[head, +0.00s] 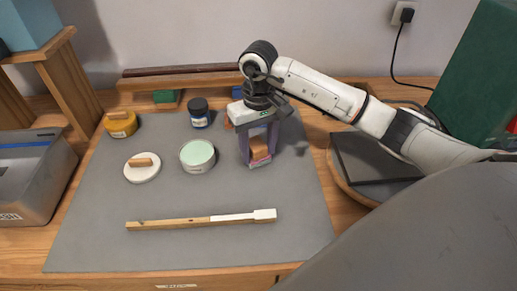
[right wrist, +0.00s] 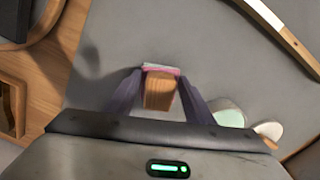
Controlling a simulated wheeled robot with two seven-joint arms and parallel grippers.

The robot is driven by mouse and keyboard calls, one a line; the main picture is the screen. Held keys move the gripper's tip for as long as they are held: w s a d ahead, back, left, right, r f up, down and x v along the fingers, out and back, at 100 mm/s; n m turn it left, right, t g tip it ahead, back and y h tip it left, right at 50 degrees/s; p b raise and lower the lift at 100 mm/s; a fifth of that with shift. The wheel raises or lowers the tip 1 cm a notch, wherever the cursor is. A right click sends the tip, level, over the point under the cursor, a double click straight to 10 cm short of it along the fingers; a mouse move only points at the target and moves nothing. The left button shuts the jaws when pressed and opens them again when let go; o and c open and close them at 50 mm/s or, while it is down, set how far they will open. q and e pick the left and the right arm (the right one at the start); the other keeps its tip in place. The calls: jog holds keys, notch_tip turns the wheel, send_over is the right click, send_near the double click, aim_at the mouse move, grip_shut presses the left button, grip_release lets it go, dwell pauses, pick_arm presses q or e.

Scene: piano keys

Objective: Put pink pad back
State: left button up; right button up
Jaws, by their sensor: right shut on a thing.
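The pink pad (head: 260,162) is a thin pink layer under a small wooden block; it also shows in the right wrist view (right wrist: 160,68). My right gripper (head: 259,152) points down over the grey mat (head: 110,240) and is shut on the wooden block, one finger on each side. The pink side faces the mat. I cannot tell whether the pad touches the mat or hangs just above it. My left gripper is not in view.
A wooden key with a white end (head: 240,216) lies in front.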

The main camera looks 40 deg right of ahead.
aim_at(259, 146)
jog(key=shift+f, duration=0.45)
jog(key=shift+f, duration=0.2)
jog(key=o, duration=1)
jog(key=shift+c, duration=0.2)
notch_tip(259, 146, up, 12)
jog(key=shift+r+b, duration=0.25)
jog(key=shift+b, duration=0.15)
